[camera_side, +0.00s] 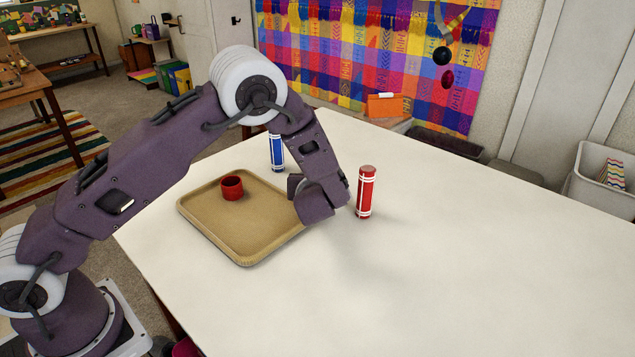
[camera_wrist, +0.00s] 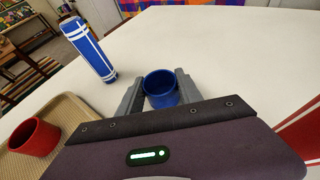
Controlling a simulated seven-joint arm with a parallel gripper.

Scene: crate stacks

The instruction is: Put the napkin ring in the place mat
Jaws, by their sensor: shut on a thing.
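My gripper (camera_wrist: 158,82) is shut on a blue ring (camera_wrist: 160,92), which sits between the two grey fingers in the wrist view. The side view hides the blue ring and the fingertips behind my wrist. A tan, shallow tray-like mat with a raised rim (camera_side: 243,261) lies on the white table, left of my gripper; its edge also shows in the wrist view (camera_wrist: 72,104). A red ring (camera_side: 232,188) stands on the mat toward its far left part, and it shows at the left of the wrist view (camera_wrist: 35,138).
A blue cylinder with white bands (camera_side: 277,152) stands upright behind the mat. A red cylinder with white bands (camera_side: 366,193) stands upright just right of my wrist. The white table (camera_side: 450,260) is clear to the right and front.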

